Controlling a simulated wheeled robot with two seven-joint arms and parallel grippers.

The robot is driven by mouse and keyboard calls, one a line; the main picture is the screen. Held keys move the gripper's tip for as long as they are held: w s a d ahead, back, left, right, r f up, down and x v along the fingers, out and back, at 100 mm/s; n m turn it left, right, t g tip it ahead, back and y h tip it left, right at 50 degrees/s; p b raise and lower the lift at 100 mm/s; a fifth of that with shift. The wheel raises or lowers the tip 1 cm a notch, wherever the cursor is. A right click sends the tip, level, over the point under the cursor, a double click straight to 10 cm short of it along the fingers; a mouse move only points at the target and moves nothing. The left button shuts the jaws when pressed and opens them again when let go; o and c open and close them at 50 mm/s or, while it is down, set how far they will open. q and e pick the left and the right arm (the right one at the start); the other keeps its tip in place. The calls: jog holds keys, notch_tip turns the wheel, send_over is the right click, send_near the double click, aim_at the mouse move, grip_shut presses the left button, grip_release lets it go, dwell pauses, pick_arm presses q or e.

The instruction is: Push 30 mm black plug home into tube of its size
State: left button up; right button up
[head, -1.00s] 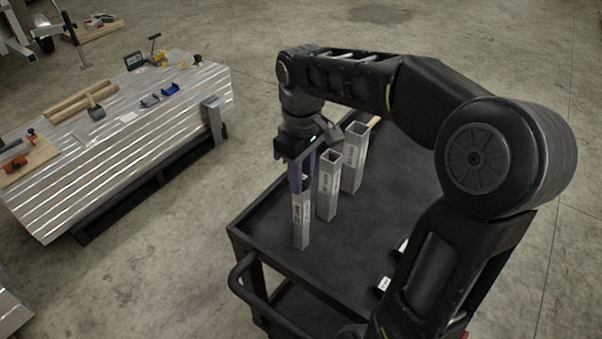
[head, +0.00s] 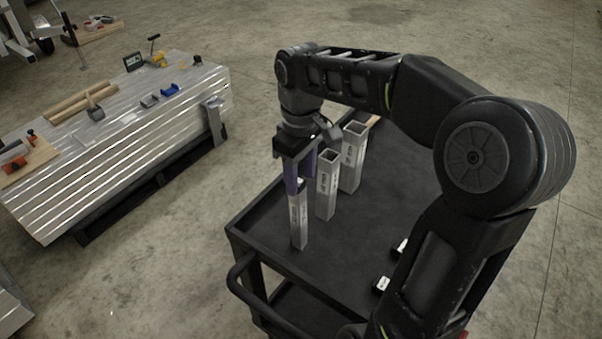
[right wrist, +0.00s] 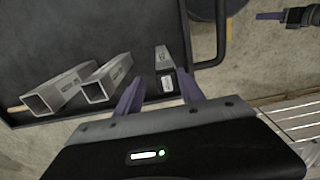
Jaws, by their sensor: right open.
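Three square aluminium tubes stand upright on the black cart. The smallest tube (head: 299,222) is nearest my right gripper (head: 300,188), whose purple fingers are open around its top end. In the right wrist view the smallest tube (right wrist: 163,57) lies in line with the gap between the open fingers (right wrist: 158,98). A black plug (right wrist: 166,84) with a pale label shows at its mouth; how deep it sits I cannot tell. Part of my left gripper (right wrist: 268,16) shows at the upper right of the wrist view, with its jaw state unclear.
The middle tube (head: 327,187) and the largest tube (head: 353,158) stand close beside, both open-topped. Two black plugs with white labels (head: 382,285) (head: 400,247) lie on the cart (head: 335,262) near my arm. A ribbed aluminium bench (head: 150,135) with tools stands at left.

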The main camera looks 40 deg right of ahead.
aim_at(300, 177)
jog(key=shift+s+a+f, duration=0.2)
jog(key=shift+f, duration=0.25)
jog(key=shift+w+r, duration=0.15)
jog(key=shift+r, duration=0.4)
notch_tip(300, 177, up, 5)
jog(key=shift+w+a+f, duration=0.1)
jog(key=shift+f, duration=0.05)
jog(key=shift+r+p, duration=0.9)
jog(key=shift+r, duration=0.05)
jog(key=shift+d+r+p, duration=0.25)
jog(key=shift+r+p, duration=0.2)
jog(key=shift+r, duration=0.05)
